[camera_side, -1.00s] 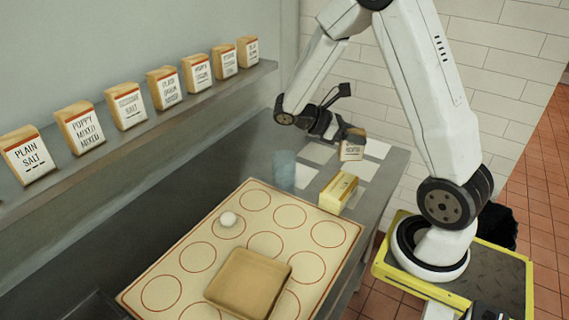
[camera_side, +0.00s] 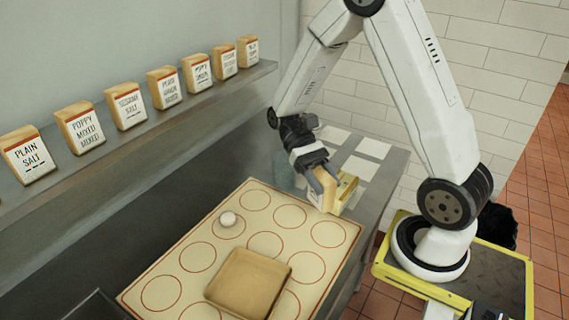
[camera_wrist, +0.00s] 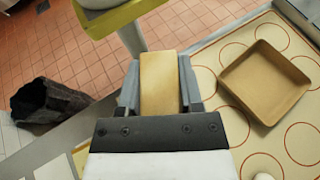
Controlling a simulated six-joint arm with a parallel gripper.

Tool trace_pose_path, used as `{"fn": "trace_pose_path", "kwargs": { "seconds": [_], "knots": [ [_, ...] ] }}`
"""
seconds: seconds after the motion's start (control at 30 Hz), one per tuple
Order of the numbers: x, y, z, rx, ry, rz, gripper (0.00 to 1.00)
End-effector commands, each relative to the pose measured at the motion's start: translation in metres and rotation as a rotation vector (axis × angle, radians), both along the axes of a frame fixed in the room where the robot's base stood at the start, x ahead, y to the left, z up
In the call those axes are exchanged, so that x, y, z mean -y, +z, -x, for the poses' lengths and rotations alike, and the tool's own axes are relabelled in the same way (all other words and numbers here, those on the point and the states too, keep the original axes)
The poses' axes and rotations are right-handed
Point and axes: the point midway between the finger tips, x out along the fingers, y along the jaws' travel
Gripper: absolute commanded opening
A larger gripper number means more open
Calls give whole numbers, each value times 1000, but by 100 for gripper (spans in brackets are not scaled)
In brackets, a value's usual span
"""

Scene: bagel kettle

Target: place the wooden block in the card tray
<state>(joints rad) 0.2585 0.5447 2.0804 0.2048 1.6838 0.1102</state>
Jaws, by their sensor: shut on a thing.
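My gripper (camera_side: 318,180) is shut on the wooden block (camera_side: 325,195), a pale block held between the two fingers. In the wrist view the block (camera_wrist: 160,85) fills the gap between my gripper's fingers (camera_wrist: 159,90). The card tray (camera_side: 238,284), a shallow tan square with low walls, looks empty on the board. It is to the right of my gripper in the wrist view (camera_wrist: 262,92).
The cream board (camera_side: 185,232) has red circles, with a small white ball (camera_side: 228,219) on one. A bluish cylinder (camera_side: 283,170) stands behind. Labelled blocks (camera_side: 82,128) line the left shelf.

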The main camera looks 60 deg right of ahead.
Motion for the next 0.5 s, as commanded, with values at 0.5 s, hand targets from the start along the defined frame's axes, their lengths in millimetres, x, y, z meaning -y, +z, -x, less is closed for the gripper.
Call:
{"fn": "trace_pose_path", "kwargs": {
  "seconds": [0.5],
  "knots": [
    [-93, 24, -14, 2, -502, -1, 0]
  ]
}}
